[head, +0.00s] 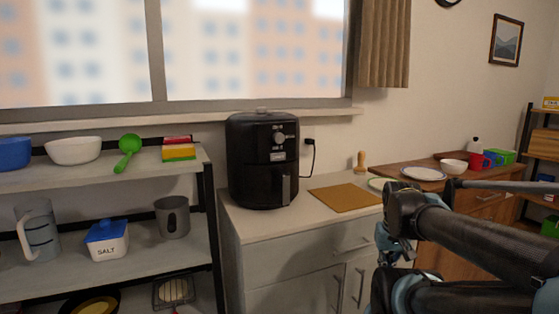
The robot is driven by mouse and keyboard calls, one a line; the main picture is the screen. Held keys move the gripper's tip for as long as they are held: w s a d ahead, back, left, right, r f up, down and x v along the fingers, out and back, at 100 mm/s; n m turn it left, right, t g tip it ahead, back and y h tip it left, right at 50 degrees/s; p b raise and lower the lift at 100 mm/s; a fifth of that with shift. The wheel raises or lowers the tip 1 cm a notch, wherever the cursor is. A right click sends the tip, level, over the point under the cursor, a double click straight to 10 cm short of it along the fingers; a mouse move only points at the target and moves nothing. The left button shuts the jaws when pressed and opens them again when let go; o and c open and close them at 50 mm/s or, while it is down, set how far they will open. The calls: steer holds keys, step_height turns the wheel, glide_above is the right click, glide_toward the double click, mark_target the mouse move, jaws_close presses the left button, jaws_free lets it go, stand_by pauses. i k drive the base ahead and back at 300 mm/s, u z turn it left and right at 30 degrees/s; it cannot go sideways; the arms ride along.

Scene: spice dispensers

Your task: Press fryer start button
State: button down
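A black air fryer (262,160) stands upright on the left end of the white cabinet's counter (240,222). Its front shows a round knob (279,137), small markings around it, and a drawer handle (286,190). A separate start button is too small to make out. My gripper (392,254) is at the lower right, in front of the cabinet, apart from the fryer and lower than its controls. Its fingers are small and partly hidden by my arm, so I cannot tell whether they are open or shut.
A brown cutting board (345,197) lies right of the fryer, with a wall plug and cord (310,145) behind. An open shelf (120,180) with bowls, a green spoon and a salt box stands left. A wooden sideboard (482,203) with dishes is at right.

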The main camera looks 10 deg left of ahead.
mark_target(281, 156)
steer(key=z, duration=1.85)
steer(key=k, duration=2.7)
steer(key=u, duration=0.05)
